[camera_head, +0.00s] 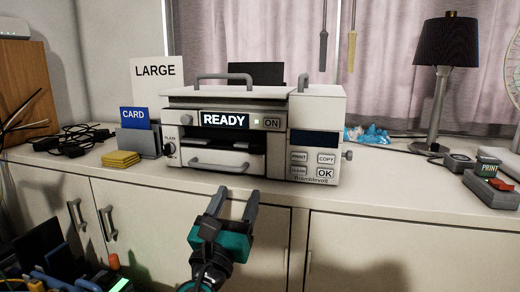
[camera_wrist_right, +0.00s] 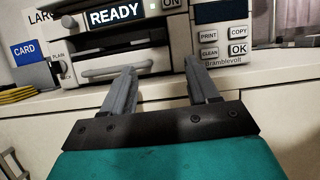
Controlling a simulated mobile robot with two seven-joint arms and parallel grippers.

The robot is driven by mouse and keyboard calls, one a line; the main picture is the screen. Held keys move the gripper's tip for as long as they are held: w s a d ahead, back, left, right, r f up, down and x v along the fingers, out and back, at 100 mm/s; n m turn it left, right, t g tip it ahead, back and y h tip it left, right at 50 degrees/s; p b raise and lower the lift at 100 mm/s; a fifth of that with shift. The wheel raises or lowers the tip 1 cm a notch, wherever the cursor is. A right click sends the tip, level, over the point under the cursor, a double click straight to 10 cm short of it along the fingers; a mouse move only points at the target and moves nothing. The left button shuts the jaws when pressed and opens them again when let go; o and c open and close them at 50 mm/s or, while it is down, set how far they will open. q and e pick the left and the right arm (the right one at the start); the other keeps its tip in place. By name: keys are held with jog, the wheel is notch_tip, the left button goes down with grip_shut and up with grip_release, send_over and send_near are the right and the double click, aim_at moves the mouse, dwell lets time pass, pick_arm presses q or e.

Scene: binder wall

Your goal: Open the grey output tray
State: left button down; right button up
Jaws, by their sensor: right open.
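A white and grey printer (camera_head: 315,110) stands on the cabinet top, its display reading READY. Low on its front left is a pale tray front (camera_head: 235,158) with a grey bar handle (camera_head: 222,165); it looks pushed in, and the handle also shows in the wrist view (camera_wrist_right: 114,66). A dark opening lies just above the tray front. My right gripper (camera_head: 236,193) is open and empty in front of the cabinet edge, below and short of the handle. In the wrist view, its fingers (camera_wrist_right: 160,68) point toward the printer, apart from the handle. My left gripper is not in view.
A blue CARD holder (camera_head: 137,130) and yellow pads (camera_head: 121,158) stand left of the printer. A lamp (camera_head: 440,75) and a PRINT button box (camera_head: 490,185) are at right. Cabinet doors with handles (camera_head: 107,222) lie below the top's edge. The strip before the printer is clear.

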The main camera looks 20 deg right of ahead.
aim_at(254, 152)
jog(key=b+x, duration=0.1)
jog(key=x, duration=1.2)
jog(key=shift+w+a, duration=0.1)
jog(key=shift+w, duration=0.1)
grip_shut()
dwell(0.3)
